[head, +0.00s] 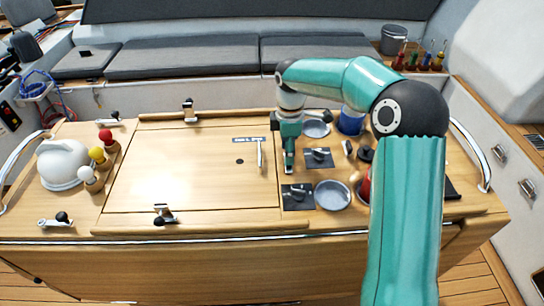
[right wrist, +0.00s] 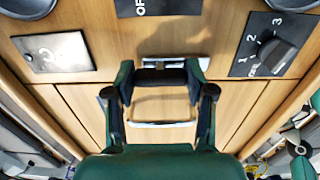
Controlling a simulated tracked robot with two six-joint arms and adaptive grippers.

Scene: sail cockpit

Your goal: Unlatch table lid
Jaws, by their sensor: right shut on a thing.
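The wooden table lid (head: 200,165) lies closed and flat in the table top, with a light handle (head: 260,154) near its right side. My right gripper (head: 289,170) points down at the lid's right edge. In the right wrist view my right gripper (right wrist: 161,78) is shut on the dark bar of a latch (right wrist: 178,61) with a shiny metal plate. In the head view the gripper hides this latch. The lid handle (right wrist: 162,124) also shows in the right wrist view, beyond the latch. My left gripper is not in view.
Close around the gripper are black switch panels (head: 319,158) and a grey bowl (head: 332,195). Other fittings with black knobs sit at the lid's far (head: 190,110) and near (head: 163,213) edges. A white dome (head: 62,162) and coloured knobs (head: 98,155) stand at left.

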